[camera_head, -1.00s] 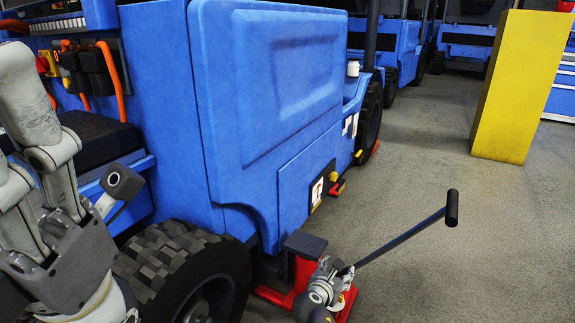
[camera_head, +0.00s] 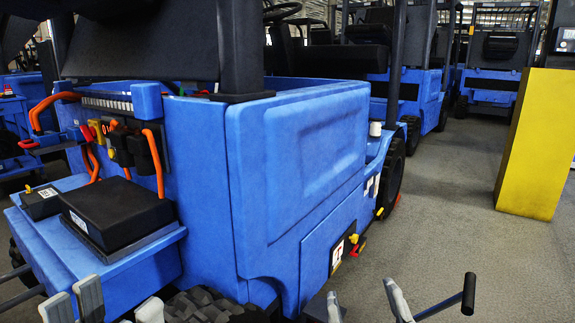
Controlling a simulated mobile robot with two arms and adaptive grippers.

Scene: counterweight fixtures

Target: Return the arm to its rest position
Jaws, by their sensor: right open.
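My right gripper (camera_head: 365,304) shows at the bottom edge, right of centre. Its two grey fingers point up and stand wide apart, with nothing visible between them. The black-gripped lever (camera_head: 467,294) of a floor jack rises just right of its right finger; I cannot tell whether they touch. At the bottom left, grey finger parts of my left gripper (camera_head: 105,304) show in front of the forklift. The rest of it is cut off, so its opening is unclear. Most of both arms is out of view.
A blue forklift (camera_head: 300,170) fills the middle, with a black box (camera_head: 117,212) and orange cables at its left. A yellow block (camera_head: 530,140) stands at the right. Grey floor (camera_head: 455,225) lies clear between them. More forklifts (camera_head: 490,80) stand behind.

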